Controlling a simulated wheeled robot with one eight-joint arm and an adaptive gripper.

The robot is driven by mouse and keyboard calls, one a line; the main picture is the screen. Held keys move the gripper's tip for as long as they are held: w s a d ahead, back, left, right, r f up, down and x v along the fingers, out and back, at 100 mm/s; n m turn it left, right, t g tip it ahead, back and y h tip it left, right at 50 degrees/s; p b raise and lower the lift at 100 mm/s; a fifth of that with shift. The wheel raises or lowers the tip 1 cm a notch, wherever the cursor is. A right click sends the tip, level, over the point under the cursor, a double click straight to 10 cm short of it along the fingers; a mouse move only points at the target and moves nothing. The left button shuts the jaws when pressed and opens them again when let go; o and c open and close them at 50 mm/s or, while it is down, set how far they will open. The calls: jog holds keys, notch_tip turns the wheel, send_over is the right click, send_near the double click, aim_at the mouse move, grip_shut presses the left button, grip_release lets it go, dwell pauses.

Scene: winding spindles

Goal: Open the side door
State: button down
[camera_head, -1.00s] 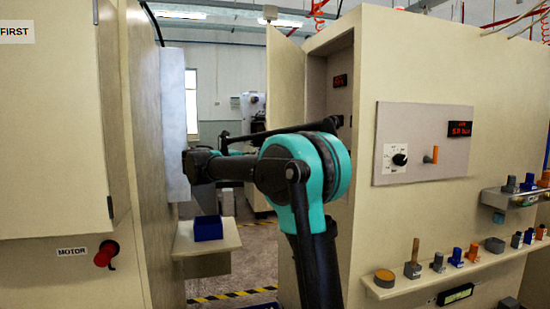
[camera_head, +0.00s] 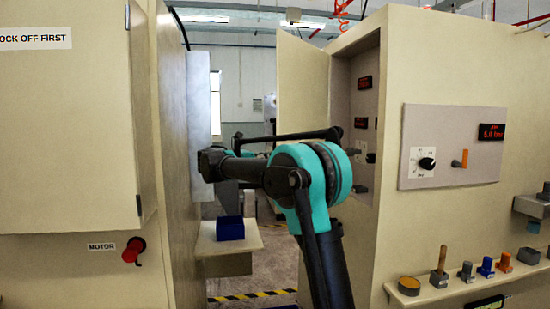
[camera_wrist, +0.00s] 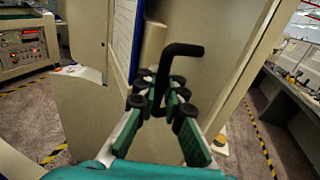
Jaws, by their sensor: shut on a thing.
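The cream side door (camera_head: 303,90) stands swung out from the cabinet on the right in the head view, with the recess behind it exposed. In the wrist view a cream panel (camera_wrist: 210,50) carries a black bent handle (camera_wrist: 182,49). My gripper (camera_wrist: 160,97) has green fingers with black pads, shut around the lower part of this handle. The handle's upper end sticks out above the fingers. In the head view my arm covers the lower part of the door, and I cannot make out the gripper or handle there.
The recess (camera_head: 357,105) holds red displays and knobs. A ledge (camera_head: 405,296) with several small tools runs along the right cabinet. A left cabinet (camera_head: 70,140) with a red motor knob (camera_head: 132,250) stands close. Between them, a shelf (camera_head: 225,265) bears a blue bin (camera_head: 230,228).

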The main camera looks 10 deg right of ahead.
jog(key=c, duration=1.9)
grip_release()
jog(key=shift+a, duration=0.15)
jog(key=v, duration=0.7)
jog(key=shift+s+a, duration=0.15)
jog(key=shift+a, duration=0.05)
